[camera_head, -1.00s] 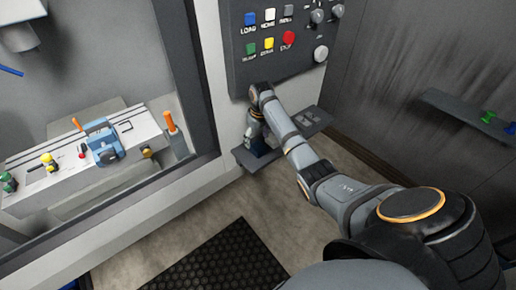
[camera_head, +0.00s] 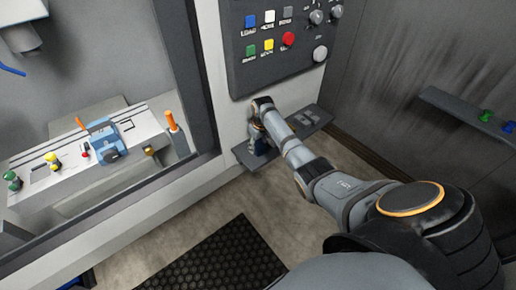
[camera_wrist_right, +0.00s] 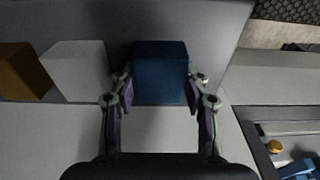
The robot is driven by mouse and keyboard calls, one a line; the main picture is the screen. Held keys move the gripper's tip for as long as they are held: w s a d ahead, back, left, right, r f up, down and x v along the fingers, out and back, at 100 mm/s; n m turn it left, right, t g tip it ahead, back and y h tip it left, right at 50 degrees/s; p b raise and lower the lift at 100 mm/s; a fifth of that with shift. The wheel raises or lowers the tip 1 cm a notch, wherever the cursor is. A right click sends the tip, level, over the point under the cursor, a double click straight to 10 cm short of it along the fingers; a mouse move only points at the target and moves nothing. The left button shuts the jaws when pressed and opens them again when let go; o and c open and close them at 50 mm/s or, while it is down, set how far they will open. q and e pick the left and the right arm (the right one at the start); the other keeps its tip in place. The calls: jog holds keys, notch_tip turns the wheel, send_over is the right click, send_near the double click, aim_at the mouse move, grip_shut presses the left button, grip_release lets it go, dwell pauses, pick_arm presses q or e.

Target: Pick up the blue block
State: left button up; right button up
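The blue block (camera_wrist_right: 160,72) sits on a dark grey ledge in the right wrist view, centred just ahead of my right gripper (camera_wrist_right: 160,88). The two fingers stand apart, one near each side of the block. The right-hand finger overlaps the block's edge; I cannot tell whether either finger touches it. In the head view my right gripper (camera_head: 258,146) points down at the left part of the ledge (camera_head: 244,157), and my arm hides most of the block there. My left gripper is not in view.
A white block (camera_wrist_right: 76,70) and an orange-brown block (camera_wrist_right: 20,72) stand left of the blue one in the wrist view. A button panel (camera_head: 240,82) hangs above the ledge. A booth window with a blue clamp (camera_head: 103,142) is at left. A black mat (camera_head: 225,255) lies on the floor.

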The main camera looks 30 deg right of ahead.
jog(key=c, duration=0.7)
jog(key=shift+w+r+b, duration=0.1)
jog(key=shift+r+b, duration=0.35)
jog(key=shift+r, duration=0.15)
jog(key=shift+r+b, duration=0.7)
jog(key=shift+r, duration=0.15)
jog(key=s+a+r+p, duration=0.3)
jog(key=s+a+r, duration=0.5)
jog(key=a+r, duration=0.2)
jog(key=shift+a+r, duration=0.15)
jog(key=shift+a, duration=0.7)
